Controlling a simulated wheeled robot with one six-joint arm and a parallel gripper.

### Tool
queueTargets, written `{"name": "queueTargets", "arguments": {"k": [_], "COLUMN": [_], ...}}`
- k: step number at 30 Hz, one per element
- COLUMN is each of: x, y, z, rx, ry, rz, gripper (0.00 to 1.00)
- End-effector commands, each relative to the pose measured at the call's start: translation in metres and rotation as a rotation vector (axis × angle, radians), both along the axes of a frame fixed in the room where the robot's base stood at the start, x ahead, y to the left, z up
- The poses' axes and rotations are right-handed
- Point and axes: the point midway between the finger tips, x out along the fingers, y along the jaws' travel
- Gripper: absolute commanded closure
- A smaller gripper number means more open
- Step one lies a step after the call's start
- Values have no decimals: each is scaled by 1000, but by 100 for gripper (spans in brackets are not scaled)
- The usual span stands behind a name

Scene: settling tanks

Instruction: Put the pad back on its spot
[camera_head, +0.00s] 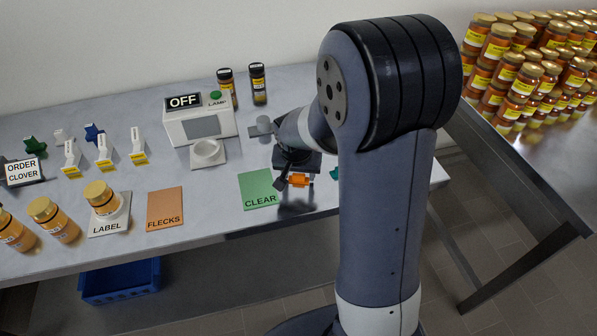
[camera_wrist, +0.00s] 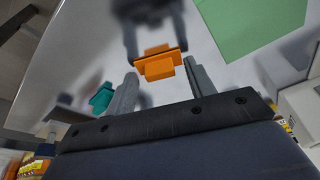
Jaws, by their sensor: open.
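A small orange block with a wider flange (camera_head: 299,180), likely the pad, is at the steel table's front edge area, right of the green CLEAR mat (camera_head: 258,189). It also shows in the wrist view (camera_wrist: 158,64), just beyond and between my fingertips. My gripper (camera_head: 291,182) is open, with a finger on each side of the block in the wrist view (camera_wrist: 160,71). I cannot tell whether the fingers touch it. In the head view my arm and gripper hide part of it. No spot marked for the pad can be made out with certainty.
A teal piece (camera_head: 335,173) lies right of my gripper. Behind are the lamp box reading OFF (camera_head: 199,119), a white round holder (camera_head: 207,153) and two dark-capped jars (camera_head: 258,84). The FLECKS mat (camera_head: 165,208) and LABEL mat (camera_head: 109,228) are left. A blue bin (camera_head: 120,281) sits below.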

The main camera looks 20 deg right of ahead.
Motion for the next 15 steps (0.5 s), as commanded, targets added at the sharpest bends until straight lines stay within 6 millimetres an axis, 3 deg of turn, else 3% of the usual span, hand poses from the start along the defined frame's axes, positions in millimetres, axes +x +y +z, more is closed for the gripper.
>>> {"name": "queueTargets", "arguments": {"k": [15], "x": [-24], "y": [10], "z": [87], "rx": [1], "ry": [-6], "rz": [1], "gripper": [48]}}
